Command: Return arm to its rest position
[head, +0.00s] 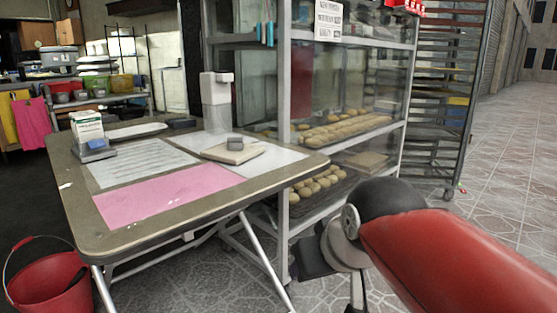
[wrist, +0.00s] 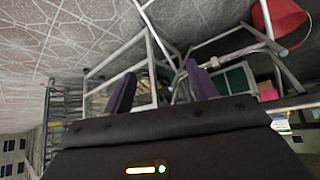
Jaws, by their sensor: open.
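My arm (head: 450,260), with a red link and a black and grey joint, reaches in from the lower right in the head view. It is low beside the glass display case, right of the table. In the wrist view, my gripper (wrist: 160,70) shows two dark purple fingers spread apart, with nothing between them. The wrist picture is tilted upside down, with the tiled floor at its top. In the head view the fingers cannot be made out.
A folding table (head: 77,185) holds a scale with a box, papers and a board. The glass display case (head: 285,110) holds bread rolls, close to my arm. A red bucket (head: 50,290) stands on the floor at left. A tall rack (head: 440,90) stands behind; tiled floor at right is clear.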

